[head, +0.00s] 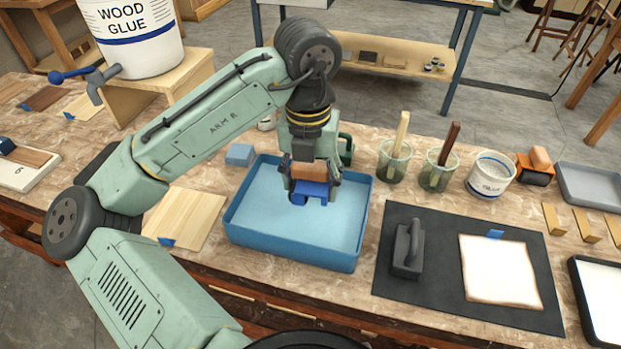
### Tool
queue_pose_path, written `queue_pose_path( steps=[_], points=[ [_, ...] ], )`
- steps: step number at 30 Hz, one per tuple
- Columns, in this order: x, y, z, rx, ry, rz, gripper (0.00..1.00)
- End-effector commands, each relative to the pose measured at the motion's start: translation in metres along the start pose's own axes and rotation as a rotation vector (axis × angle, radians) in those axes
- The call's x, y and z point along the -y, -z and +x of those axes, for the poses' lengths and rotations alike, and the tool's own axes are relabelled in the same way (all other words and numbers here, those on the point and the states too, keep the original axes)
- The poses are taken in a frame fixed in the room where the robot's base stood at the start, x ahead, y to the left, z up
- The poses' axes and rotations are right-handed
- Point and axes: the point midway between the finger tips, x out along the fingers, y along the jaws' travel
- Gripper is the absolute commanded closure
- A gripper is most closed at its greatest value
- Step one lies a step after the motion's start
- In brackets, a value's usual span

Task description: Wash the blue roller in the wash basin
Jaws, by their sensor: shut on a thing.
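The wash basin (292,252) is a blue rectangular tub with pale blue water in it, standing on the workbench left of a dark mat. My gripper (318,190) points down over the back right part of the basin. It is shut on the blue roller (313,188), whose dark blue part shows between and below the fingers. An orange-brown piece shows just above the blue part. The roller is inside the basin's outline in the picture; I cannot tell whether it touches the water. The fingers hide part of the roller.
Right of the basin are two brush cups (395,160), a glue tub (490,175) and a dark mat (420,285) with a grey handled tool (408,250) and a pale square sheet (500,270). A blue block (240,155) sits behind the basin; a wooden board (187,217) lies left.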

Motion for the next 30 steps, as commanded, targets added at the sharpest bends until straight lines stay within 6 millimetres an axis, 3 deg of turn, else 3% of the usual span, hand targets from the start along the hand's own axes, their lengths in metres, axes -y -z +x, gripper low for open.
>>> queue_pose_path(
  steps=[15,30],
  points=[
    [0.001,0.000,-0.046,0.002,-0.001,-0.001,0.87],
    [0.001,0.000,-0.049,0.001,0.000,0.000,0.87]
  ],
)
